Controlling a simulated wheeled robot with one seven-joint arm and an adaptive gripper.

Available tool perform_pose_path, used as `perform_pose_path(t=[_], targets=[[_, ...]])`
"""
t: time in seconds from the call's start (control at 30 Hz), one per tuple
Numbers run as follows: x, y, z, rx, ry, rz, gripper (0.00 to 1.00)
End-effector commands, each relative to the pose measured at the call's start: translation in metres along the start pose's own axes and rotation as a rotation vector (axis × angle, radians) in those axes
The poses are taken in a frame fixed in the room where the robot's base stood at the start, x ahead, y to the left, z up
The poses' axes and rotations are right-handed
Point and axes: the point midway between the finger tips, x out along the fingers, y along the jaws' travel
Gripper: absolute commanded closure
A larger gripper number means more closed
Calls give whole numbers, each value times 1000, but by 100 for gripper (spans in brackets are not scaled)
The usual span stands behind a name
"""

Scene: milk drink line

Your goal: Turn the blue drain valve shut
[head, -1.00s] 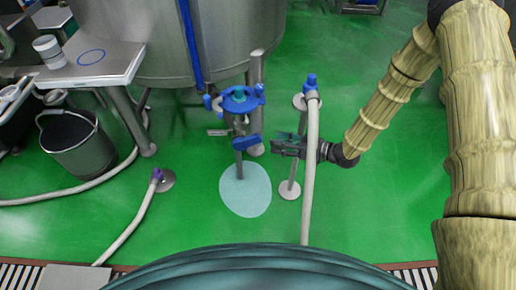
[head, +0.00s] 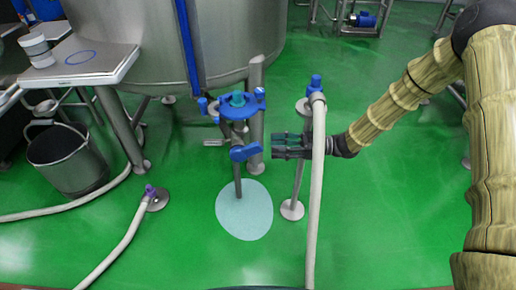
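The blue drain valve handle (head: 246,152) sits on the upright metal drain pipe (head: 238,185), below a blue clamped fitting (head: 238,104) at the front of the steel tank (head: 235,45). The handle points to the right and slightly up, across the pipe. A pale blue puddle (head: 245,215) lies on the floor under the pipe. My gripper (head: 275,147) is just right of the handle, its dark fingers pointing left at about the handle's height. The fingers look apart with nothing between them. A small gap shows between fingertips and handle.
A pale hose (head: 317,190) hangs from a blue-topped stand (head: 300,170) and crosses in front of my gripper's wrist. A steel side table (head: 80,65) and a bucket (head: 68,160) stand at left. Another hose (head: 120,245) lies on the green floor. Floor at right is mostly clear.

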Motion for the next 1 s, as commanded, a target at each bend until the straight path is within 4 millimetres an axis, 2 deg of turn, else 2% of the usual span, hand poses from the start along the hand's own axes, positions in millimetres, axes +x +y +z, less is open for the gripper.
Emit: perform_pose_path(t=[0.2,0.4,0.6,0.87,1.0], targets=[[36,0,3,0,0,0,61],[59,0,2,-1,0,0,61],[68,0,1,0,-2,1,61],[68,0,0,0,-1,1,61],[68,0,0,0,-1,1,84]])
